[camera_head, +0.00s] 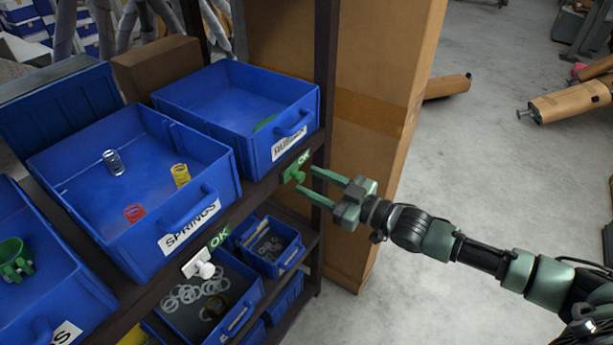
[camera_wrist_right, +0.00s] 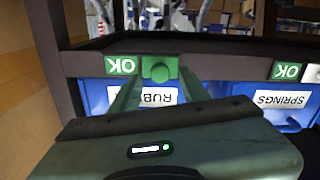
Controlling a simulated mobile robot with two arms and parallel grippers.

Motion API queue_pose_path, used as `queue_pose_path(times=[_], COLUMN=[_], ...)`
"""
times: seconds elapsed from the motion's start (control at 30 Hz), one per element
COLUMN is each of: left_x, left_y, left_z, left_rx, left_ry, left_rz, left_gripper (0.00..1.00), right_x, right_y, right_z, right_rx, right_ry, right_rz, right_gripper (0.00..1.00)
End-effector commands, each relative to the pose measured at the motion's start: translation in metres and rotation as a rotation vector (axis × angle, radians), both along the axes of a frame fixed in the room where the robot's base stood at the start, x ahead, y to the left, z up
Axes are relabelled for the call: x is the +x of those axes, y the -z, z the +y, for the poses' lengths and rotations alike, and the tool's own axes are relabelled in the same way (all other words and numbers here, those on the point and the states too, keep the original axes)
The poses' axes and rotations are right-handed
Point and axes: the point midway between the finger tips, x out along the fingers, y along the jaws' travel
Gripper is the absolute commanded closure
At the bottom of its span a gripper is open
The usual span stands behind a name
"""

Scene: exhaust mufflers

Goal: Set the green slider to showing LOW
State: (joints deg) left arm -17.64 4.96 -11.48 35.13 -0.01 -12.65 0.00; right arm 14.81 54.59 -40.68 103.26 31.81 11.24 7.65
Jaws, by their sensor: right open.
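My left gripper is out of view.
A white slider (camera_head: 197,266) with another OK sign (camera_head: 219,238) sits under the SPRINGS bin (camera_head: 205,190). Blue bins fill the shelves, the lower one (camera_head: 262,290) holding rings. A tall cardboard box (camera_head: 375,130) stands behind the shelf.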

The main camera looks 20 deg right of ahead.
Motion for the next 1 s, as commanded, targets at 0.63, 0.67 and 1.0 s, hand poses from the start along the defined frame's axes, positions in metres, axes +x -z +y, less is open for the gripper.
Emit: queue_pose_path(times=[0.63,0.67,1.0], left_x=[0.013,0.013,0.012], left_y=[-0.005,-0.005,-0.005], left_z=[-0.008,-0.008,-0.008], left_rx=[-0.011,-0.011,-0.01], left_ry=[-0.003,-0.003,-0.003], left_rz=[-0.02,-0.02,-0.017], left_gripper=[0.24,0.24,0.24], right_x=[0.016,0.016,0.016], right_y=[0.001,0.001,0.001], right_z=[0.013,0.013,0.013], right_rx=[-0.002,-0.002,-0.002], right_ry=[0.0,0.0,0.0], right_rz=[0.001,0.001,0.001], right_gripper=[0.94,1.0,1.0])
